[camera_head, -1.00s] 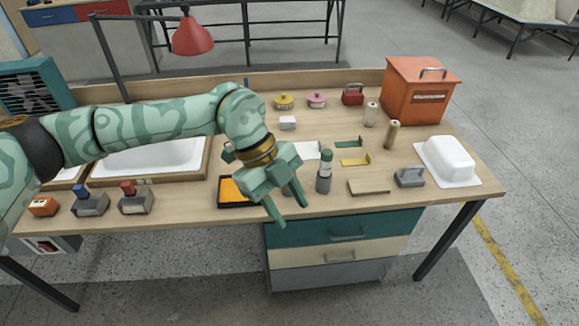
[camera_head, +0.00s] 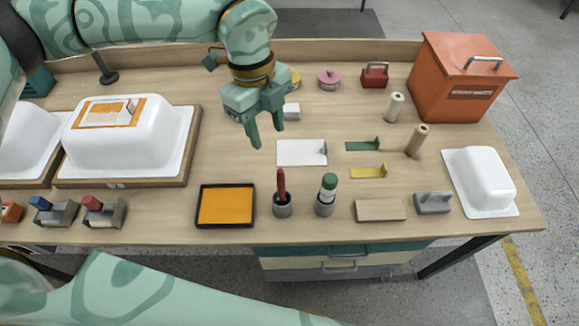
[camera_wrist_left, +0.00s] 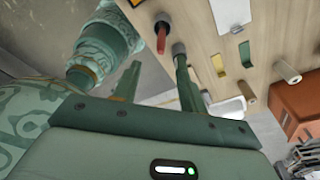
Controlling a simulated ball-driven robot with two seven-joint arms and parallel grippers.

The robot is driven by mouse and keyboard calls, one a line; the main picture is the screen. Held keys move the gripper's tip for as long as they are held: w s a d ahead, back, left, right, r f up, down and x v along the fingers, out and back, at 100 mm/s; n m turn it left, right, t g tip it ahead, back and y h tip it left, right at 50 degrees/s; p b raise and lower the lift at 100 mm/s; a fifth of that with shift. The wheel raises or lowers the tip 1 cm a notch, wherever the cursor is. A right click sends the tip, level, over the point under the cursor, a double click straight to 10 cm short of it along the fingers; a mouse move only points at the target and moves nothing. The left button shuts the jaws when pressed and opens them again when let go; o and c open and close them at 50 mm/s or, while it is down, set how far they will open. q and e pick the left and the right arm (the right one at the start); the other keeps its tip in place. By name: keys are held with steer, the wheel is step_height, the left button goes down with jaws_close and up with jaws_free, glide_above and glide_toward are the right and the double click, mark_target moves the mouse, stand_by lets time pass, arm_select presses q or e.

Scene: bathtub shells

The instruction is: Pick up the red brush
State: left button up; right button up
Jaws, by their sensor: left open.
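The red brush (camera_head: 281,182) stands upright in a small grey cup (camera_head: 282,207) near the front of the bench, and its red handle also shows in the left wrist view (camera_wrist_left: 161,42). My left gripper (camera_head: 268,138) is open and empty, with its fingers pointing down. In the head view it appears above and slightly left of the brush, apart from it. In the wrist view (camera_wrist_left: 158,62) the brush appears beyond and between the two fingertips. The brush's lower end is hidden in the cup. My right gripper is not visible.
A green-topped item (camera_head: 327,188) stands in another grey cup just right of the brush. A black tray with an orange inside (camera_head: 228,186) lies left of it. A white plate (camera_head: 295,153) lies behind. A white tub shell (camera_head: 130,140) is farther left.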

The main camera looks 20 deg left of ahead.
arm_select(q)
glide_above(278, 172)
steer(key=w+a, duration=0.1)
step_height(278, 172, down, 6)
steer(key=f, duration=0.3)
steer(key=f+b, duration=0.1)
steer(key=f, duration=0.1)
steer(key=shift+d+f, duration=0.2)
steer(key=shift+d, duration=0.1)
steer(key=f, duration=0.3)
steer(key=d+f, duration=0.1)
steer(key=shift+s+f, duration=0.2)
steer(key=shift+s, duration=0.15)
jaws_close()
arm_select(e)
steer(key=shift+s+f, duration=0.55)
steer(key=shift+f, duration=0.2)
